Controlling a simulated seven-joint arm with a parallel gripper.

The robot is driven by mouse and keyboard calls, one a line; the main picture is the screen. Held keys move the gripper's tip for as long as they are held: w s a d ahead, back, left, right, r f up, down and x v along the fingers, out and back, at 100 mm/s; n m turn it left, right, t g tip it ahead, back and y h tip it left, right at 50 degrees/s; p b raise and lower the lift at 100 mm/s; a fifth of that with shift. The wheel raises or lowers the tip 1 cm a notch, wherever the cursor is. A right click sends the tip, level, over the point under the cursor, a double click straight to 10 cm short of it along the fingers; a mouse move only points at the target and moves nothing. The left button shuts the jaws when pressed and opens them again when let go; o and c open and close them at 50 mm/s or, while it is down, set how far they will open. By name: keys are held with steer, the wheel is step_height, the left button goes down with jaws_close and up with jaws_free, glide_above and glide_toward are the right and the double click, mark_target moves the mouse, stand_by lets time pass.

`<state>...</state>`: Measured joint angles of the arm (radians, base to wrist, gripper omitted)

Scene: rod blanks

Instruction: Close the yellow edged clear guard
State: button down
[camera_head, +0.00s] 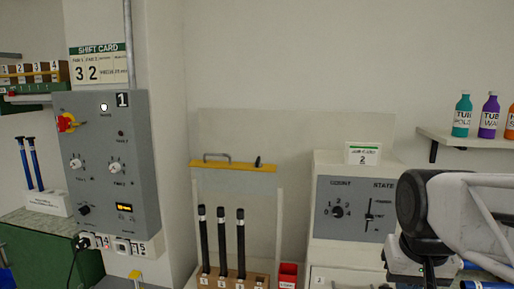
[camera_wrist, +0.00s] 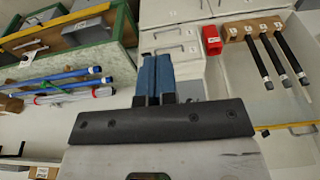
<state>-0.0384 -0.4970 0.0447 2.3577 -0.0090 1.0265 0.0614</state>
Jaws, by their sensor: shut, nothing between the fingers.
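The clear guard has a yellow edge (camera_head: 233,166) with a grey handle (camera_head: 216,156) and a small dark knob on it. In the head view this edge lies level, above the tops of the black rods, so the rods stand uncovered below it. The yellow edge also shows at the right of the wrist view (camera_wrist: 286,126). The see-through panel is hard to make out against the wall. My gripper's blue fingers (camera_wrist: 157,76) are together and empty in the wrist view, well apart from the guard. In the head view my arm is at the right and the fingertips are not visible.
Several black rods (camera_head: 220,243) stand in a wooden rack (camera_head: 231,282) beside a red bin (camera_head: 288,274). A grey control box (camera_head: 108,165) is left; a white cabinet with a dial panel (camera_head: 355,209) is right. A shelf (camera_head: 470,139) holds bottles.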

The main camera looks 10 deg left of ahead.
steer(key=w+a+r, duration=0.6)
steer(key=w+r, duration=0.1)
steer(key=w, duration=0.5)
steer(key=w+a+r+g, duration=0.1)
steer(key=w+a+r, duration=0.6)
steer(key=w, duration=0.5)
steer(key=w+a+r, duration=0.4)
steer(key=w+r, duration=0.4)
steer(key=w, duration=0.4)
steer(key=w+a+r, duration=0.3)
steer(key=w+a, duration=1)
steer(key=a, duration=0.2)
steer(key=w+a+f, duration=0.2)
steer(key=w+a, duration=0.2)
steer(key=a, duration=0.5)
steer(key=w+a+f+g, duration=0.1)
steer(key=w+a, duration=0.3)
steer(key=a, duration=0.5)
steer(key=shift+w+f+g, duration=0.25)
steer(key=shift+f+g, duration=0.05)
steer(key=shift+f, duration=0.15)
steer(key=shift+a, duration=0.1)
steer(key=shift+f, duration=0.1)
